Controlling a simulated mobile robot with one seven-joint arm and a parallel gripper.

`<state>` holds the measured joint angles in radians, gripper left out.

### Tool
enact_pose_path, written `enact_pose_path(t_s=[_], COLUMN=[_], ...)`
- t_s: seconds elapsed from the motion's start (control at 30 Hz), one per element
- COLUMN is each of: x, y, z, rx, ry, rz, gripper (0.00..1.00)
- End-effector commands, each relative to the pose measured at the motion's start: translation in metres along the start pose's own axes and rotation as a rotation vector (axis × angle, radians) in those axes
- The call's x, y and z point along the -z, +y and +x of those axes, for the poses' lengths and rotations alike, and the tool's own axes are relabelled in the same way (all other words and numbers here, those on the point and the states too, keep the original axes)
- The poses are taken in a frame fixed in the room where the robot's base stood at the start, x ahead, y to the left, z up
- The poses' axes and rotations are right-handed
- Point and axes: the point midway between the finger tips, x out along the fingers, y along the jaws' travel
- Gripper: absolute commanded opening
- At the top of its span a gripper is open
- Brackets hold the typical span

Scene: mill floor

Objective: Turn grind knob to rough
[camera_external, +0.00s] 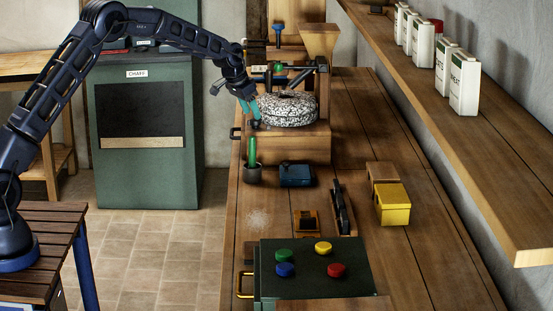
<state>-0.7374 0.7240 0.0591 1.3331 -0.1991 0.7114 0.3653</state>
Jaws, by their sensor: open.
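The mill (302,142) is a wooden box with a speckled round millstone (290,108) on top, standing at the back of the long workbench. My arm reaches in from the left. My gripper (249,111) has teal fingers, spread apart and pointing down at the left edge of the millstone and the mill's front left corner. A small dark part (256,125) shows just below the fingertips on the mill; I cannot tell whether it is the grind knob or whether the fingers touch it. No rough marking can be read, and the gripper partly covers this corner.
A green panel (310,266) with coloured knobs, a yellow box (392,204) and a shelf (465,124) of white canisters are nearby. The bench's right side has free room.

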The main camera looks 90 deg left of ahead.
Motion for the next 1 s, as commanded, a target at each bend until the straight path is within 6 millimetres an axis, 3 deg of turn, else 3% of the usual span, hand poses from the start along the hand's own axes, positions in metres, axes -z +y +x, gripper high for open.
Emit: enact_pose_path(t_s=[0.2, 0.6, 0.63, 0.83, 1.0], x=[0.000, 0.000, 0.000, 0.000, 0.000], y=[0.000, 0.000, 0.000, 0.000, 0.001], z=[0.024, 0.030, 0.030, 0.030, 0.030], rx=[0.000, 0.000, 0.000, 0.000, 0.006], ry=[-0.001, 0.001, 0.000, 0.000, 0.000], rz=[0.000, 0.000, 0.000, -0.001, -0.013], gripper=[0.53, 0.53, 0.52, 0.12, 0.09])
